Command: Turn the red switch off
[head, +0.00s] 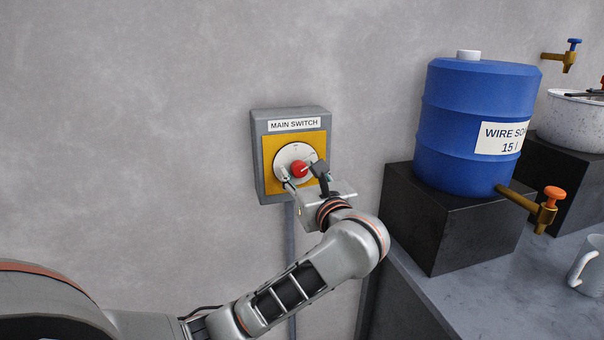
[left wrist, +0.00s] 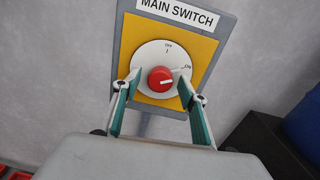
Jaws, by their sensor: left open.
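The red switch (head: 299,168) is a round knob on a white dial, on a yellow plate of a grey box labelled MAIN SWITCH (head: 293,125). In the left wrist view the red knob (left wrist: 161,79) has a white pointer line aimed right, toward the ON mark; OFF is at the top of the dial (left wrist: 161,52). My left gripper (head: 303,177) is open in front of the dial. Its fingers (left wrist: 160,90) stand on either side of the knob, with gaps visible. Whether they touch the dial face cannot be told. My right gripper is not in view.
A blue barrel (head: 467,120) stands on a black block (head: 415,218) right of the switch, its tap (head: 545,209) pointing forward. A speckled pot (head: 575,122) and a mug (head: 588,265) are farther right. The wall (head: 130,120) left of the box is bare.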

